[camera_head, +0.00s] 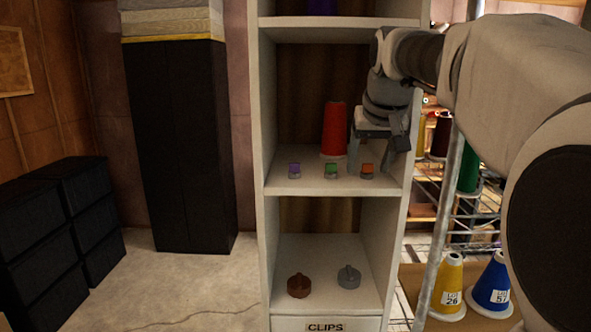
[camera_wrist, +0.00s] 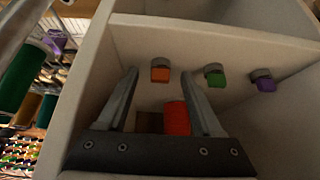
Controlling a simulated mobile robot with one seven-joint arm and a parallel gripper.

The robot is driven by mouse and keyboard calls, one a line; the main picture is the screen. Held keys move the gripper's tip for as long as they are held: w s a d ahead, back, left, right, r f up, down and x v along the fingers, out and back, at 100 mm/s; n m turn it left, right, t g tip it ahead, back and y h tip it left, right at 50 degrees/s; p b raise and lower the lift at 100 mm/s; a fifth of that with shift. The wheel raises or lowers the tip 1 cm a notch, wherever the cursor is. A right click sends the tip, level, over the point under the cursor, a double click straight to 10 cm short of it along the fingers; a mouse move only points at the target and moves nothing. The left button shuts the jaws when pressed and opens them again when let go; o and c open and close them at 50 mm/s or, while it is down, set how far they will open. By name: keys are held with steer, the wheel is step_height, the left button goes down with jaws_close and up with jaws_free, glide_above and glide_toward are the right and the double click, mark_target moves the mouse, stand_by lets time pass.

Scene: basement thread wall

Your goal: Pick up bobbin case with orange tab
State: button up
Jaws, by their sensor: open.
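The bobbin case with the orange tab (camera_head: 367,169) sits on the middle shelf of the white shelf unit, at the right of a row of three small cases. In the wrist view the orange-tab case (camera_wrist: 160,72) appears between and just beyond my fingertips. My gripper (camera_head: 371,158) points down above this case, its fingers apart and nothing between them. The wrist view shows both fingers (camera_wrist: 158,76) spread on either side of the case. The green-tab case (camera_head: 331,171) and the purple-tab case (camera_head: 295,171) stand to the left in the head view.
A red thread cone (camera_head: 334,129) stands behind the cases, close to my gripper. The shelf's right side wall (camera_head: 398,165) is close beside my gripper. A brown knob-like item (camera_head: 299,286) and a grey one (camera_head: 349,277) lie on the shelf below.

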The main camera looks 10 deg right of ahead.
mark_target(367, 173)
jaws_close()
stand_by(0.3)
stand_by(0.3)
steer(key=shift+a+r, duration=0.2)
steer(key=shift+r, duration=0.25)
step_height(367, 173, up, 6)
steer(key=shift+r+p, duration=0.1)
steer(key=shift+p, duration=0.25)
steer(key=s+a+b, duration=0.1)
steer(key=s+a, duration=0.2)
steer(key=a, duration=0.6)
steer(key=s+a+b, duration=0.2)
steer(key=s+a, duration=0.2)
steer(key=a, duration=0.5)
steer(key=shift+s, duration=0.3)
